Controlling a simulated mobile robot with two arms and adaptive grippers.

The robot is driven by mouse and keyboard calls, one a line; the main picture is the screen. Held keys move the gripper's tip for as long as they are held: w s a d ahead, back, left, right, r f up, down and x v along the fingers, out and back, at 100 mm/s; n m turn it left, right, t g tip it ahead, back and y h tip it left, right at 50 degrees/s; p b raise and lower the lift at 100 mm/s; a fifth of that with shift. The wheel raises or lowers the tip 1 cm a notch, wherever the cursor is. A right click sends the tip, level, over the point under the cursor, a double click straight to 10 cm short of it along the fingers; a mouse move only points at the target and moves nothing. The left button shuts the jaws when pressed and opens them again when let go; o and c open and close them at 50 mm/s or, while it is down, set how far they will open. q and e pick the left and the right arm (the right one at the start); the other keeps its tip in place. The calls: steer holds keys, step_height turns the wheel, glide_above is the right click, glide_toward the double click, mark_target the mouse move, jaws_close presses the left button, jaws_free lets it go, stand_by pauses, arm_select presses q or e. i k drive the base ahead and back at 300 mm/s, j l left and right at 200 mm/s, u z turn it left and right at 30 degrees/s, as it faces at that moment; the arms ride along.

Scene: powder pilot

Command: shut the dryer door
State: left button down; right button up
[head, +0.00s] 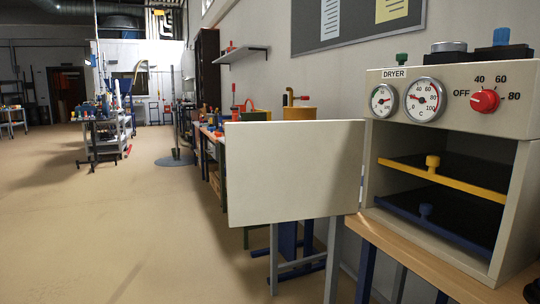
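The dryer (445,95) is a cream box on a wooden-topped bench at the right in the head view. Its front is open and shows two dark trays, one with a yellow front bar (450,181) and one with a blue front bar (445,227). The dryer door (294,172) is a flat cream panel. It stands wide open, swung out to the left from the dryer's left front edge. Neither of my grippers shows clearly; a small dark piece at the lower right edge is too cut off to identify.
The dryer's bench (420,250) runs under the dryer and toward the lower right. Its legs and a grey stand (300,262) show below the door. A workbench with tools lies behind the door. The floor (110,235) to the left is clear.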

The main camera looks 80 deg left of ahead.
mark_target(278, 171)
steer(key=k+j, duration=0.1)
steer(key=j, duration=1)
steer(key=k+j, duration=0.15)
steer(key=j, duration=0.45)
steer(key=k+j, duration=0.1)
steer(key=j, duration=1)
steer(key=k+j, duration=0.15)
steer(key=j, duration=0.4)
